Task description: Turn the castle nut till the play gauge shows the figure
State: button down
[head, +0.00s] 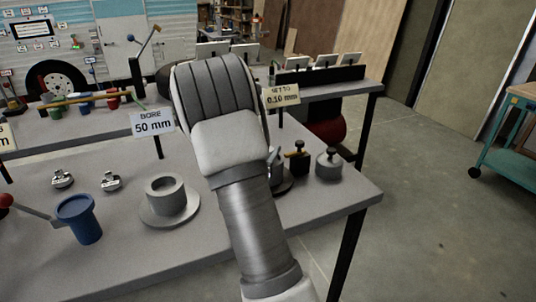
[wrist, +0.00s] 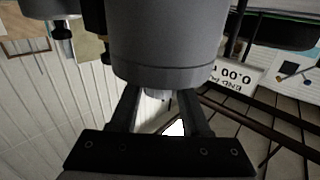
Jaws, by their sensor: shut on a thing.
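My gripper (wrist: 159,98) shows in the wrist view, its two dark fingers on either side of a small pale metal piece, which looks like the castle nut (wrist: 158,93). The fingers are shut on it. Most of the nut is hidden behind a large grey cylinder (wrist: 165,45), against which the fingertips end. In the head view my arm covers the gripper and the nut. A card reading 0.10 mm (head: 281,96) stands beside my arm. An upside-down card with 0.00 (wrist: 233,73) shows in the wrist view. I cannot make out a gauge reading.
On the grey bench (head: 120,262) stand a flanged grey ring (head: 168,203), a blue cup (head: 80,220), a brass-and-black knobbed piece (head: 298,160) and a grey knobbed cylinder (head: 329,165). A 50 mm bore card (head: 153,123) stands behind. Open floor lies to the right.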

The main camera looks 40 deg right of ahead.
jog(key=n+t+y+b, duration=0.1)
jog(key=b, duration=0.1)
jog(key=n+t+y+b, duration=0.1)
jog(key=t+b, duration=0.1)
jog(key=shift+s+d+f+n+y, duration=0.1)
jog(key=shift+f+n+y, duration=0.2)
jog(key=shift+y, duration=0.1)
jog(key=n+t+y+b, duration=0.2)
jog(key=y+b, duration=0.1)
jog(key=shift+n+t+b, duration=0.3)
jog(key=shift+n+t, duration=0.1)
jog(key=n+y, duration=0.1)
jog(key=y, duration=0.1)
jog(key=n+t+y+b, duration=0.1)
jog(key=y, duration=0.1)
jog(key=shift+r+n+t+y, duration=0.2)
jog(key=shift+n+t+y, duration=0.1)
jog(key=shift+n, duration=0.1)
jog(key=shift+n+t+y, duration=0.3)
jog(key=shift+n+y, duration=0.7)
jog(key=shift+y, duration=0.5)
jog(key=shift+r+n+y, duration=0.1)
jog(key=shift+n+y, duration=0.2)
jog(key=shift+y, duration=0.2)
jog(key=shift+c, duration=1.8)
grip_release()
